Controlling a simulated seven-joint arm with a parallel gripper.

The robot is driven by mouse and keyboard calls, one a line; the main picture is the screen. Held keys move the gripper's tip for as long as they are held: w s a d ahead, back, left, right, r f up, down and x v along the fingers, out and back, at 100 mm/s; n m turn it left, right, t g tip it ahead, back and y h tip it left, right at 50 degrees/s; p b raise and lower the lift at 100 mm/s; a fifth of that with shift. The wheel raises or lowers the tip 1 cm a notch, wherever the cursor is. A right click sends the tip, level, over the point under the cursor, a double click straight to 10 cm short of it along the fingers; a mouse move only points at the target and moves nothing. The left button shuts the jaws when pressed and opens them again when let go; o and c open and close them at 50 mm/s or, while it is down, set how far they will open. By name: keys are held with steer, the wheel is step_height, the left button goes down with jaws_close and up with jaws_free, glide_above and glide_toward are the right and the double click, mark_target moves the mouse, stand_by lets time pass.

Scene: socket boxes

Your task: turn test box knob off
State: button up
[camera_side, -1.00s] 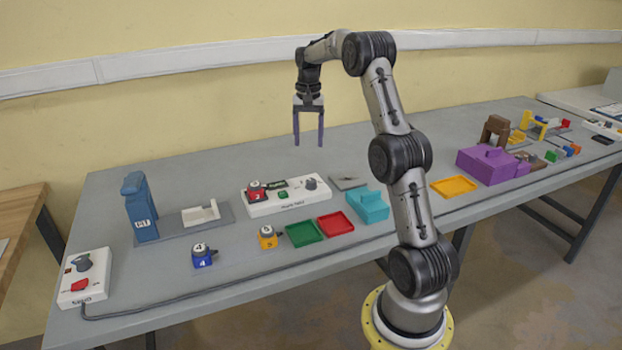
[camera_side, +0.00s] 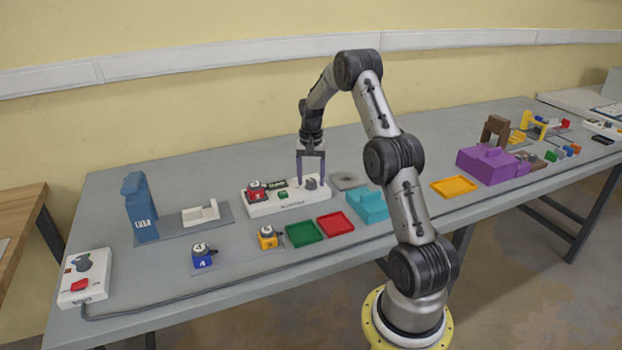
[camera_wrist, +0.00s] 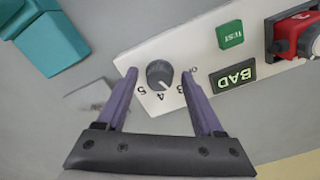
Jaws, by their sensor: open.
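The white test box (camera_side: 262,208) lies on the grey table in the side view. Its dark grey round knob (camera_wrist: 160,74) shows in the wrist view, with printed numbers around it. The box also carries a green TEST button (camera_wrist: 230,36), a display reading BAD (camera_wrist: 233,77) and a red block (camera_wrist: 296,36) seated in it. My gripper (camera_wrist: 160,72) is open, with its purple fingers on either side of the knob and apart from it. In the side view my gripper (camera_side: 311,182) is low over the right end of the box. Exact finger height is hard to tell.
A teal holder (camera_side: 368,205) stands right of the box. Green (camera_side: 304,234) and red (camera_side: 335,224) trays lie in front. A yellow block (camera_side: 267,238) and a blue block (camera_side: 203,256) stand to the left. A small grey plate (camera_side: 348,181) lies behind the teal holder.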

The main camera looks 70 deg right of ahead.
steer(key=shift+f, duration=0.2)
jaws_close()
stand_by(0.3)
steer(key=shift+n, duration=0.4)
steer(key=n, duration=0.3)
steer(key=shift+s+r+n, duration=0.1)
steer(key=shift+n, duration=0.2)
steer(key=shift+d+n, duration=0.1)
steer(key=shift+n, duration=2.2)
